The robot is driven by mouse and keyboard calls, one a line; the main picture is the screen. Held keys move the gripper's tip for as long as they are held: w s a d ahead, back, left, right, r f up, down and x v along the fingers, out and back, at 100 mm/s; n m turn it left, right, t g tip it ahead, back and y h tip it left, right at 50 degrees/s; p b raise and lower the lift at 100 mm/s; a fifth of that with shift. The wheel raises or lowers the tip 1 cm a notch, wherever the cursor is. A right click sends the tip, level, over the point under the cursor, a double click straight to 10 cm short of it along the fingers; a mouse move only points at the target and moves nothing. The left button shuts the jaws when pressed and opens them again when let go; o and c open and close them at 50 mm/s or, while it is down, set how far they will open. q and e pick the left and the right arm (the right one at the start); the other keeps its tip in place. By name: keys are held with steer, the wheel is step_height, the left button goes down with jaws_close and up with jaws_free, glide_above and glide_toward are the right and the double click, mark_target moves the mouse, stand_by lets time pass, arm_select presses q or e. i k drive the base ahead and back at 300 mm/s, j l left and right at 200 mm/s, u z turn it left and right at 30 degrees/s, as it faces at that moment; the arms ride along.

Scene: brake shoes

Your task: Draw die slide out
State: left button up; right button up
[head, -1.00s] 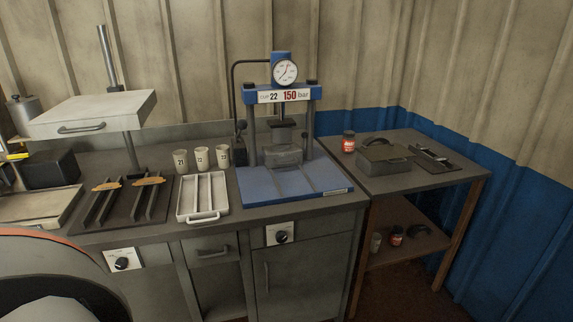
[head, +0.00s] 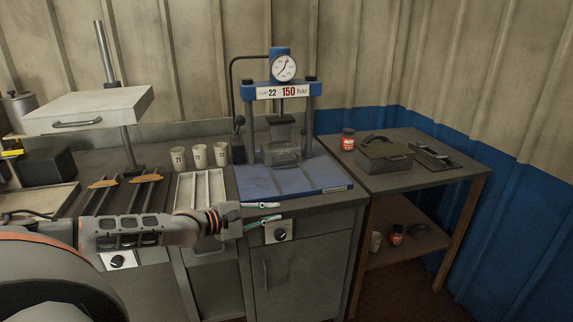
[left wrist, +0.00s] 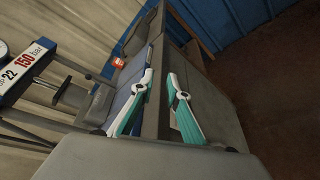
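The blue press (head: 282,92) stands on the bench at centre, with a gauge on top and a sign reading 22 and 150 bar. A grey die block (head: 283,157) sits under its ram. The blue plate (head: 290,183), with lines across it, extends forward from the block; I cannot tell whether it is the die slide. My left gripper (head: 266,213) is open and empty, in front of the bench edge, left of and below the plate's front. In the left wrist view its two teal-and-white fingers (left wrist: 160,76) are apart with nothing between them. My right gripper is not in view.
A white divided tray (head: 183,190) lies left of the press, partly behind my left arm. Several cups (head: 199,156) stand behind it. A side table (head: 420,178) at right holds a dark case (head: 384,154) and a red jar (head: 347,140).

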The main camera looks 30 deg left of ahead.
mark_target(271, 156)
steer(key=i+j, duration=0.8)
steer(key=j, duration=0.1)
